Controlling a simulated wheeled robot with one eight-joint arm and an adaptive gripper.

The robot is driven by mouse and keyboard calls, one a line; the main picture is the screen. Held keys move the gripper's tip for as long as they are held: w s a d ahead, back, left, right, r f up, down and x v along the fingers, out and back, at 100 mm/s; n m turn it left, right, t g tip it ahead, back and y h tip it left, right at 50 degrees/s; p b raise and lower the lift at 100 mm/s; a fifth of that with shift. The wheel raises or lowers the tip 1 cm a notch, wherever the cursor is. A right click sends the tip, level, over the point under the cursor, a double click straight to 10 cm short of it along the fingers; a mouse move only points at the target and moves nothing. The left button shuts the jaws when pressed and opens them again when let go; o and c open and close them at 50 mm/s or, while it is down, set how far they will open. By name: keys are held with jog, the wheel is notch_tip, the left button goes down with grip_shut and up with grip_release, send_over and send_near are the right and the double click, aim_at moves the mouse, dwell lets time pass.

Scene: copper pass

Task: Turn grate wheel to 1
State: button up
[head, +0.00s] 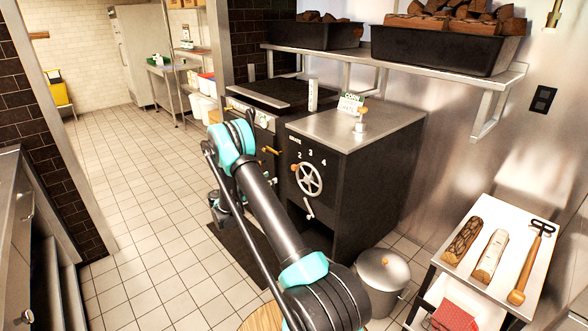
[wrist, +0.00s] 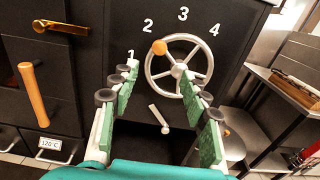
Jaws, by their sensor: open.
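The grate wheel (wrist: 178,68) is a silver spoked handwheel with an orange knob (wrist: 159,47) on its rim, on the dark stove front. The knob is at the wheel's upper left, nearly in line with the number 2 (wrist: 148,25); the number 1 (wrist: 131,54) is lower left. In the head view the wheel (head: 309,180) shows right of my arm. My gripper (wrist: 167,83) is open and empty in the wrist view. Its green-padded fingers appear in front of the wheel's lower part, one on each side; contact cannot be told.
A small silver lever (wrist: 158,118) is below the wheel. An orange vertical handle (wrist: 33,95) and a brass latch (wrist: 60,27) are to the left. A lidded metal bin (head: 382,280) and a log cart (head: 495,255) stand at right. Tiled floor (head: 130,230) is free at left.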

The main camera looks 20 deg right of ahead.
aim_at(293, 168)
jog(key=x, duration=1.6)
grip_shut()
